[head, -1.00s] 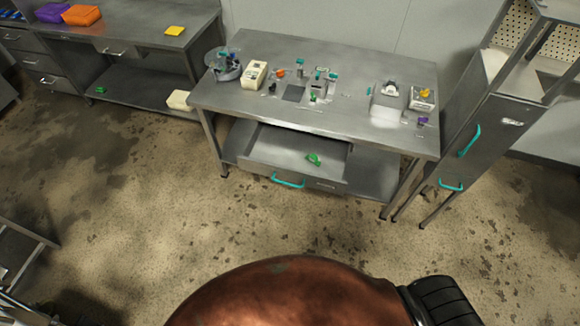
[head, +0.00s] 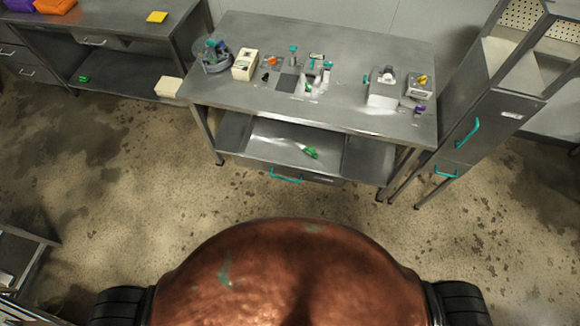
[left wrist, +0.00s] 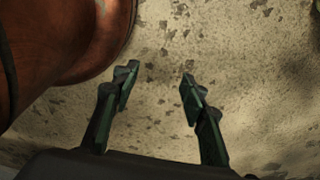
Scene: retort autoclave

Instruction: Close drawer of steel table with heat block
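The steel table (head: 350,54) stands ahead in the head view with lab items on top. Its drawer (head: 280,150) is pulled out toward me below the tabletop. The drawer has a teal handle (head: 286,178) on its front, and a green object (head: 310,152) lies inside. A white device (head: 384,92) on the right of the tabletop may be the heat block; I cannot tell. My left gripper (left wrist: 158,80) is open and empty above the floor in the left wrist view, apart from the table. My right gripper is out of view.
A steel cabinet (head: 468,120) with teal handles stands close to the table's right. Another steel bench (head: 120,40) stands at the left, with a cream box (head: 168,87) at its right end. Stained floor (head: 140,190) between me and the table is clear.

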